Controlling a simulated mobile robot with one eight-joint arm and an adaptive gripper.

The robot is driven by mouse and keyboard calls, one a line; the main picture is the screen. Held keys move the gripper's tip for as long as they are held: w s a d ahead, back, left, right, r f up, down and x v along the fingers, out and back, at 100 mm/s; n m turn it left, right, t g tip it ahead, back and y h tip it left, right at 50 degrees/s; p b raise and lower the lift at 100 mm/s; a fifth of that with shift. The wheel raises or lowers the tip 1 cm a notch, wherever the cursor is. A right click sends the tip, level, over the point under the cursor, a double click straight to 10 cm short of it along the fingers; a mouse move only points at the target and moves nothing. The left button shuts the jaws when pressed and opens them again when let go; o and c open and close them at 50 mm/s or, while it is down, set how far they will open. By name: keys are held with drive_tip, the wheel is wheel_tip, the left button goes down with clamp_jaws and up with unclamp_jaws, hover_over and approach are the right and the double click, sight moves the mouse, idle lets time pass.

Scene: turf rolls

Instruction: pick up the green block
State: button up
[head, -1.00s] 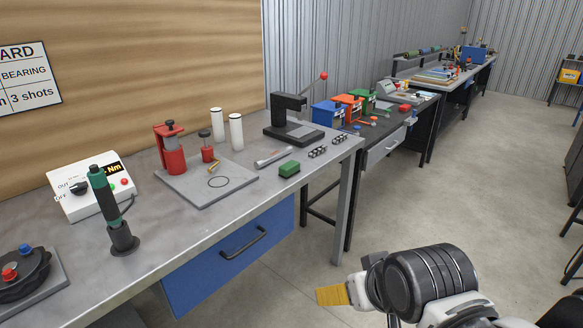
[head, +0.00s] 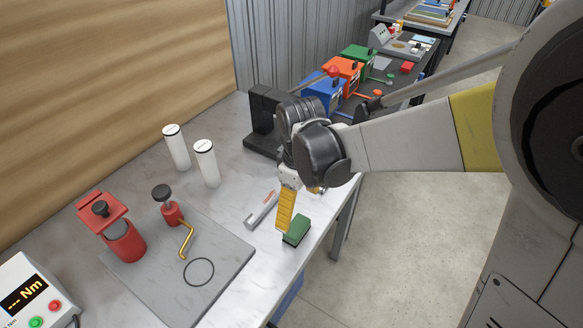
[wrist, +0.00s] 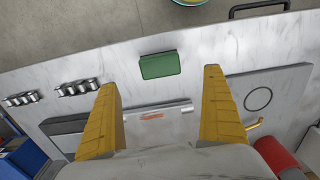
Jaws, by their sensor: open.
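The green block (head: 297,231) lies on the grey bench top near its front edge. In the wrist view the green block (wrist: 160,65) shows ahead of and between the two yellow fingers. My gripper (head: 284,226) is above the bench beside the block, with one yellow finger visible in the head view just left of it. In the wrist view my gripper (wrist: 160,100) is open and empty, its fingers wide apart. Nothing is between the pads; the block is not touched there.
A silver tool with a red label (head: 262,209) lies left of the block. A grey plate (head: 190,290) carries red tools, a yellow hex key (head: 186,240) and a black ring (head: 198,271). A black press (head: 262,115) stands behind. Small metal parts (wrist: 76,87) lie nearby.

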sight(297, 226)
drive_tip(key=f, duration=0.2)
drive_tip(key=f+b, duration=0.1)
drive_tip(key=f, duration=0.1)
drive_tip(key=shift+s, duration=0.4)
drive_tip(key=f+b, duration=0.1)
drive_tip(key=f, duration=0.1)
drive_tip(key=f+b, duration=0.1)
drive_tip(key=w+f, duration=0.1)
drive_tip(key=f, duration=0.1)
drive_tip(key=shift+a+f+b, duration=0.1)
drive_tip(key=shift+f+b, duration=0.2)
drive_tip(key=shift+b, duration=0.1)
drive_tip(key=c, duration=1.3)
